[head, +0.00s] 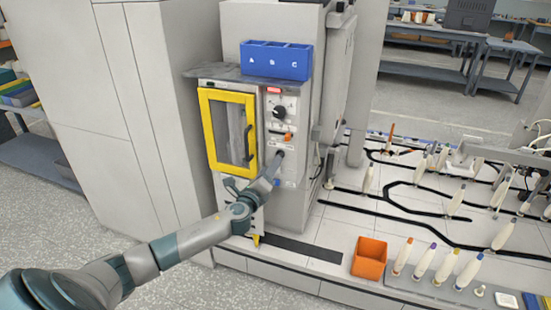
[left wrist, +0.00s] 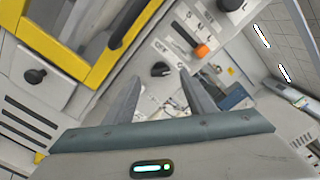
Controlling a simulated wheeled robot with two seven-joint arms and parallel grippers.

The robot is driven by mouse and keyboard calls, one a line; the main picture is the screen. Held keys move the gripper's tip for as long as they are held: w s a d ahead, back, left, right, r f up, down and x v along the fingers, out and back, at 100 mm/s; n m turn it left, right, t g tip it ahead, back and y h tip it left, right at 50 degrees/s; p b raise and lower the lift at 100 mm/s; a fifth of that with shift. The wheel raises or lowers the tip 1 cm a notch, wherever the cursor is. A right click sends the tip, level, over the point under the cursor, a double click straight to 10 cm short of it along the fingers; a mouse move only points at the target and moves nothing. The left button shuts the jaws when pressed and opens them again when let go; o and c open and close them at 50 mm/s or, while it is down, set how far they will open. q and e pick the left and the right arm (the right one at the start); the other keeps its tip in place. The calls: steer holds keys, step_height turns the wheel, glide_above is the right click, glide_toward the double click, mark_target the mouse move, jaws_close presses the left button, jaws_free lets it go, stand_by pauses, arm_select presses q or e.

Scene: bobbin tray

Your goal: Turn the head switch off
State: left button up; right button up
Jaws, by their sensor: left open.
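The grey control panel (head: 270,140) is on the machine, right of its yellow-framed door. The labels are too small to tell which is the head switch. My left gripper (head: 276,163) is at the lower panel, its fingers apart and empty. The orange switch (left wrist: 202,50) lies beyond the right fingertip.
The yellow door frame (head: 208,130) with a black handle stands left of the panel. A blue bin (head: 276,60) labelled A, B, C sits on top. An orange bin (head: 369,258) and several bobbins stand on the white table at right. The grey floor at left is clear.

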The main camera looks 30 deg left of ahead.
arm_select(q)
steer(key=x, duration=0.6)
steer(key=shift+d, duration=0.1)
steer(key=c, duration=1)
